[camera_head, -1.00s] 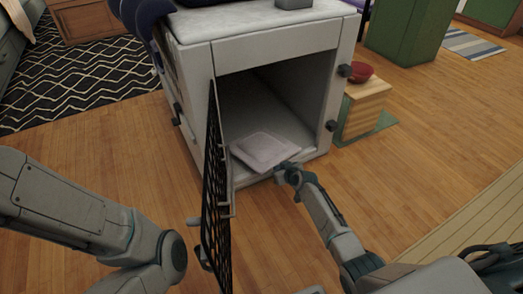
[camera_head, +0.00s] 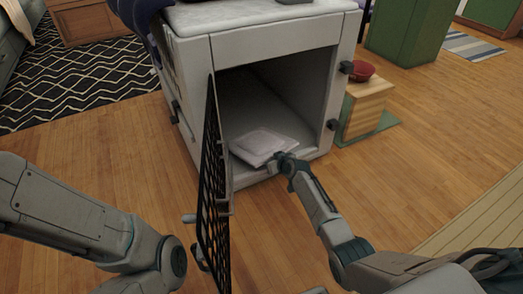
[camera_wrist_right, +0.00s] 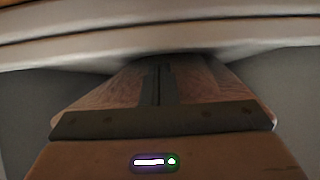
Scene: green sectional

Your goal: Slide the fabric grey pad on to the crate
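The light grey fabric pad (camera_head: 264,142) lies at the open front of the white crate (camera_head: 270,45), mostly inside the opening on its floor. Its near right corner meets my right gripper (camera_head: 281,158), which reaches in from the lower right. In the right wrist view, a pale layered edge that looks like the pad (camera_wrist_right: 160,35) fills the top, and the dark fingers (camera_wrist_right: 157,82) appear together at its edge, with no visible gap. The fingertips are partly hidden there. My left arm is at lower left; its gripper cannot be made out.
The crate's black mesh door (camera_head: 212,185) stands swung open on the left of the opening, close to my left arm. A wooden block (camera_head: 364,108) with a red bowl (camera_head: 361,71) stands right of the crate. Wooden floor (camera_head: 420,130) is clear further right.

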